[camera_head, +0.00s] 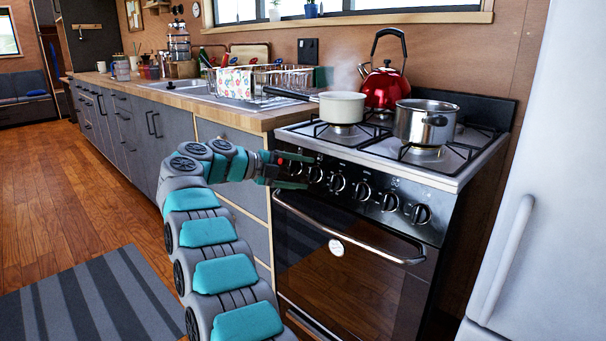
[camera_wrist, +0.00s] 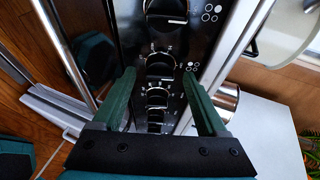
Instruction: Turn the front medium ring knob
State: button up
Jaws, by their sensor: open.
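The stove's front panel carries a row of round dark knobs with silver rims, such as one near the middle (camera_head: 362,192) and one at the right end (camera_head: 421,215). My gripper (camera_head: 297,170) is at the left end of this row, its two green fingers apart and empty. In the wrist view the fingers of my gripper (camera_wrist: 159,78) stand either side of the line of knobs. A larger-looking knob (camera_wrist: 160,65) shows between the fingertips, with small ring symbols (camera_wrist: 192,67) beside it. I cannot tell which knob is the front medium one.
A white pan (camera_head: 342,107), a steel pot (camera_head: 424,122) and a red kettle (camera_head: 386,88) stand on the burners. The oven handle (camera_head: 345,228) runs below the knobs. A white fridge (camera_head: 545,180) stands close on the right. The wooden floor at left is open.

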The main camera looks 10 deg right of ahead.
jog(key=v, duration=0.7)
jog(key=shift+p, duration=0.35)
